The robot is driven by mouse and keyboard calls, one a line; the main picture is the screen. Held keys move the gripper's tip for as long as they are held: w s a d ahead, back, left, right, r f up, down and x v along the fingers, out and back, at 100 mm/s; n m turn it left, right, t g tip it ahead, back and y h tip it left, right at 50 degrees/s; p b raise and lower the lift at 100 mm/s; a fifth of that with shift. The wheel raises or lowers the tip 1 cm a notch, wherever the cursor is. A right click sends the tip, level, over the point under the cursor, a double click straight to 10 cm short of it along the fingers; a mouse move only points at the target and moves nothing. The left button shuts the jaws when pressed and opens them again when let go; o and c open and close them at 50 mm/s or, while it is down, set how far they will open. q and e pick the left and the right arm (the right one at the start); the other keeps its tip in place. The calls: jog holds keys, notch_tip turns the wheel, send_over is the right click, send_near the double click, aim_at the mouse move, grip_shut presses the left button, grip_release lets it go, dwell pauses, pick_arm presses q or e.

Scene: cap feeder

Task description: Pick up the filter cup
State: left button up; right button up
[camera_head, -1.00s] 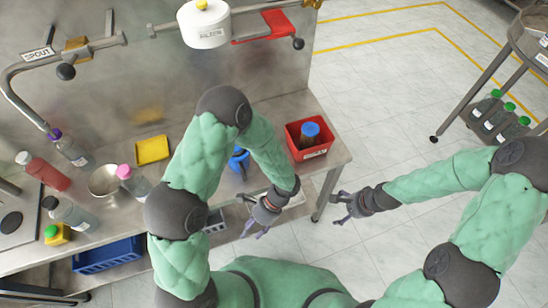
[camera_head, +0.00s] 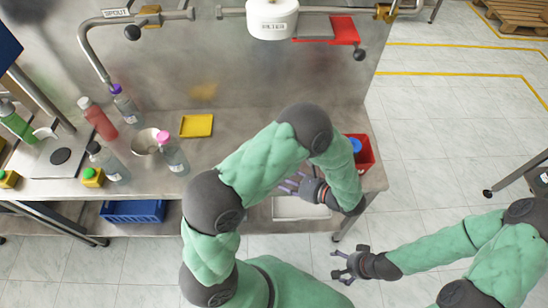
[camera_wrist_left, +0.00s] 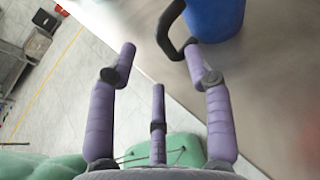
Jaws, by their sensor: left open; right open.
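A blue cup (camera_wrist_left: 212,14) with a black handle (camera_wrist_left: 172,28) stands on the steel counter at the top of the left wrist view. It looks like the filter cup. The left gripper also shows in the head view (camera_head: 288,184) over the counter's front part. My right gripper (camera_head: 342,266) is open and empty, out over the floor right of the counter.
A white canister marked FILTER (camera_head: 272,20) hangs at the back. A red bin (camera_head: 366,153) holds a blue-topped item at the counter's right end. A yellow tray (camera_head: 197,126), a metal bowl (camera_head: 144,141) and several bottles stand left. A blue crate (camera_head: 133,211) is below.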

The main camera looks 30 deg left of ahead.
pick_arm(q)
jog(key=shift+b+x, duration=0.75)
jog(key=shift+x, duration=2.15)
jog(key=shift+w+r, duration=0.1)
jog(key=shift+w, duration=0.05)
jog(key=shift+c, duration=0.2)
grip_shut()
